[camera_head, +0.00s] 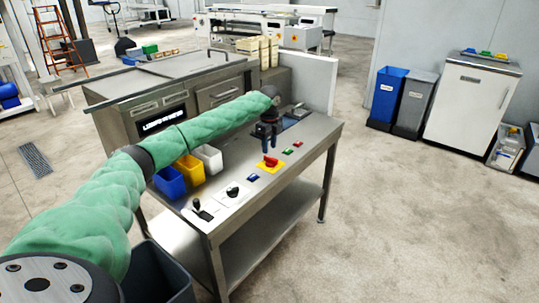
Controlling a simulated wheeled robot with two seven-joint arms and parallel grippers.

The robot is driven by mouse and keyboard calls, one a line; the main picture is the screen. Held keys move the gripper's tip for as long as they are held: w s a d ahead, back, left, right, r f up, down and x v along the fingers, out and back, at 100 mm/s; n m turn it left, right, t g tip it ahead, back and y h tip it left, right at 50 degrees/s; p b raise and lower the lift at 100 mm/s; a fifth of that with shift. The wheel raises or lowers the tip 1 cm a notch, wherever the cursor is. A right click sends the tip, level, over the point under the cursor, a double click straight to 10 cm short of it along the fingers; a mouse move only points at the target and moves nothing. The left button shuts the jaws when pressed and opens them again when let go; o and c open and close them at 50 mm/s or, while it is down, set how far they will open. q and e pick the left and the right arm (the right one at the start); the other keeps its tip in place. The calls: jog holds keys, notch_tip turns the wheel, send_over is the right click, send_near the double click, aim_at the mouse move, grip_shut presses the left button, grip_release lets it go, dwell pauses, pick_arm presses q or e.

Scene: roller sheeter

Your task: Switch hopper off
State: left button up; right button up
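My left arm, in a green sleeve, reaches over a steel table (262,215). My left gripper (268,147) points down just above or behind a red rotary switch on a yellow plate (270,163). Contact and finger gap are too small to tell. Near the switch are a green button (287,151), a red button (297,144) and a blue button (253,177). A black knob on a white plate (233,192) and a black lever (201,209) sit nearer the front. No label shows which control is the hopper's. My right gripper is out of view.
Blue (169,183), yellow (190,170) and white (208,158) bins stand along the table's left side. A steel machine with a display (163,121) is behind them. A panel (318,84) rises at the table's back.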

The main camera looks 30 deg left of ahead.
aim_at(269, 157)
pick_arm(q)
jog(key=shift+f, duration=2.4)
grip_shut()
